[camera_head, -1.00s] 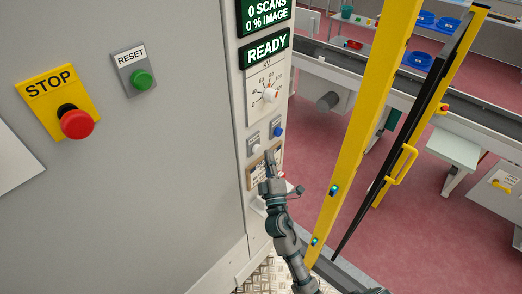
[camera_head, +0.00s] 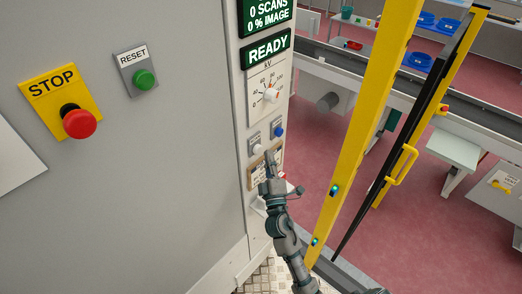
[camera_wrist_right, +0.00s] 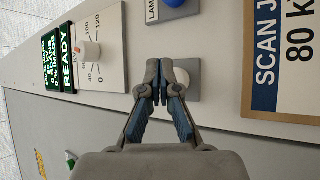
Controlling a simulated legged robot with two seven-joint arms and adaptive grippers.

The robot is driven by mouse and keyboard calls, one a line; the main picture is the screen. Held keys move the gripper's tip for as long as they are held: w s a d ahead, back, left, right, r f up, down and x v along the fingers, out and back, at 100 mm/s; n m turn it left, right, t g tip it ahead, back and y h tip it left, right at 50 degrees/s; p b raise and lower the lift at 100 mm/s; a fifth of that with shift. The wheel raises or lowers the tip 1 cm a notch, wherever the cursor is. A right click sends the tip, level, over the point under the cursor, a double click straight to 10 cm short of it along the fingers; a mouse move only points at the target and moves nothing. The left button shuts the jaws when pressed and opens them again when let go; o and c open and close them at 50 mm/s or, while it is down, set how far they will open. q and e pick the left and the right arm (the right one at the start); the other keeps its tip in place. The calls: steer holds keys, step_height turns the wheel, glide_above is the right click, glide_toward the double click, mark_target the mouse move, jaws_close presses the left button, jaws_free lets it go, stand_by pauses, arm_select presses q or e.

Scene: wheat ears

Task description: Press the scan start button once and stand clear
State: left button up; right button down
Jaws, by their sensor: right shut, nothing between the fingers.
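The panel column carries a small white button (camera_head: 257,149) on a grey plate, likely the scan start button; its label is too small to read. My right gripper (camera_head: 268,158) is shut and empty, its fingertips close to this button. In the wrist view my right gripper (camera_wrist_right: 166,92) lies in front of the grey button plate (camera_wrist_right: 190,92) and hides part of the button, so I cannot tell whether they touch. The counter display (camera_head: 265,15) reads 0 scans and 0% image, and the sign below (camera_head: 266,49) reads READY. My left gripper is not in view.
A blue button (camera_head: 278,131) sits beside the white one, with a kV dial (camera_head: 269,95) above. A red STOP button (camera_head: 78,123) and green RESET button (camera_head: 144,79) are on the left wall. A yellow post (camera_head: 366,110) stands right of my arm.

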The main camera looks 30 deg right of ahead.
steer(key=shift+w+a+r, duration=0.2)
steer(key=shift+w+a, duration=0.15)
steer(key=shift+a, duration=0.15)
steer(key=shift+d, duration=0.15)
steer(key=shift+w+a, duration=0.35)
steer(key=shift+w, duration=0.15)
stand_by(0.8)
steer(key=shift+s, duration=0.15)
steer(key=shift+s+d, duration=0.45)
steer(key=shift+s, duration=0.3)
steer(key=shift+s+d+p, duration=0.1)
steer(key=shift+s+d, duration=0.2)
steer(key=shift+s, duration=0.45)
steer(key=shift+s+d+p, duration=0.1)
steer(key=shift+s+d, duration=0.25)
steer(key=shift+s, duration=0.45)
steer(key=shift+s+d+p, duration=0.1)
steer(key=shift+s+d, duration=0.2)
steer(key=shift+s, duration=0.45)
